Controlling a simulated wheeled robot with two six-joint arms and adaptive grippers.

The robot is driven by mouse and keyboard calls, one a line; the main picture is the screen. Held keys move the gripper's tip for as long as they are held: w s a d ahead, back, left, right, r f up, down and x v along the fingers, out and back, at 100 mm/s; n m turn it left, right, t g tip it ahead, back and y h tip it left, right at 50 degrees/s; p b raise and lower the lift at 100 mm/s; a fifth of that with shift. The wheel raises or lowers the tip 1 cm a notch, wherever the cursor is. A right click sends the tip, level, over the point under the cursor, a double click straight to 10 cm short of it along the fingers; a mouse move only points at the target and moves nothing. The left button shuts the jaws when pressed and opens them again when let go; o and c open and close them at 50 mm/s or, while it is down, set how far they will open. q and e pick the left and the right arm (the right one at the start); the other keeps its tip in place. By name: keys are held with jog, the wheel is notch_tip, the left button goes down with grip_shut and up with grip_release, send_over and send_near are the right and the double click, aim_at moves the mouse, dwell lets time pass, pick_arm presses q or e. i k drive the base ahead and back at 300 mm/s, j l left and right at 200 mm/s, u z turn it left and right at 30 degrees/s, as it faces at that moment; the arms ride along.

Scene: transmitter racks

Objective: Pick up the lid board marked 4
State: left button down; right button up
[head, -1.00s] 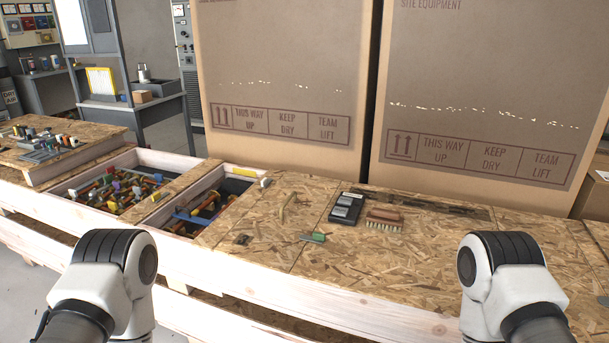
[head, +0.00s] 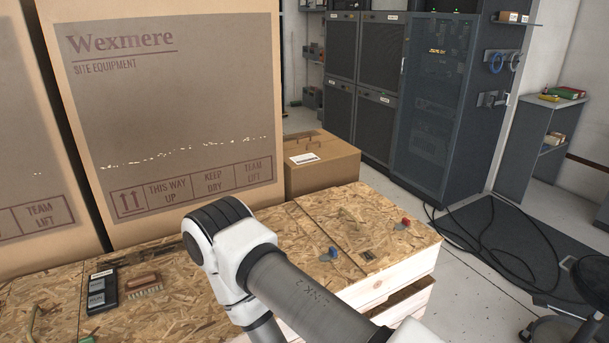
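The crate top is covered with pale chipboard lid boards, split by thin seams. One lid board (head: 360,215) lies at the right end of the crate, with a small dark mark (head: 368,254) near its front edge. The mark is too small to read, so I cannot tell which board is marked 4. A blue-handled item (head: 328,254) and a red-handled item (head: 405,222) lie on the boards at this end. One of my arms crosses the lower middle of the head view and hides part of the lid. Neither gripper is in view.
Tall cardboard boxes (head: 180,110) stand on the crate's back left. A smaller carton (head: 320,165) is behind the lid. A black case (head: 102,290) and a brush (head: 143,285) lie at left. Cables (head: 490,240) lie on the floor near dark racks (head: 440,100).

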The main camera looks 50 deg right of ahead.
aim_at(370, 245)
jog(key=z, duration=1.9)
jog(key=i+l, duration=0.6)
jog(key=i, duration=0.1)
